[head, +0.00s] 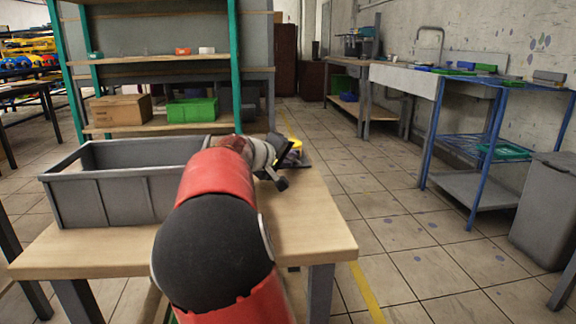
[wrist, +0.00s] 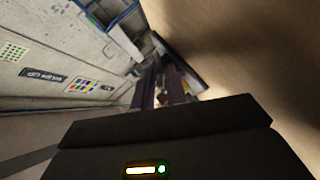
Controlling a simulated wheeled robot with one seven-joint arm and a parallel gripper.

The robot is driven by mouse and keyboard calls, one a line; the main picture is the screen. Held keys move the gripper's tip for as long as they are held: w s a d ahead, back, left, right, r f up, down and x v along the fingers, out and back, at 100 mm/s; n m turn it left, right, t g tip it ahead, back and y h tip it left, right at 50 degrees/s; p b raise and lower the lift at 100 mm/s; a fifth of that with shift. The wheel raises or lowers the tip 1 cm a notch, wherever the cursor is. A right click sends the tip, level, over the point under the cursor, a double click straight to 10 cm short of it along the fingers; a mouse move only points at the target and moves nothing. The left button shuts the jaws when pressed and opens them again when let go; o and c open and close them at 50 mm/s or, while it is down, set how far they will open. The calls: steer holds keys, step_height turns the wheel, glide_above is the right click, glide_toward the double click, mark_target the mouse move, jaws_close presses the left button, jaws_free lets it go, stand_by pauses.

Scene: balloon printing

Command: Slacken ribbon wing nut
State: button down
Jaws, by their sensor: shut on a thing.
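A small yellow part (head: 296,144) and a dark flat base (head: 308,161) show just beyond the gripper in the head view. The ribbon cannot be made out.
A large grey crate (head: 125,208) stands on the table (head: 318,226) left of my arm. The table's right end is bare. Behind stands a green-framed shelf (head: 160,129) with a cardboard box (head: 121,110) and a green bin (head: 192,110).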

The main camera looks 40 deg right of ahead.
steer(key=c, duration=1.4)
jaws_free()
step_height(320, 180, up, 20)
steer(key=p, duration=0.6)
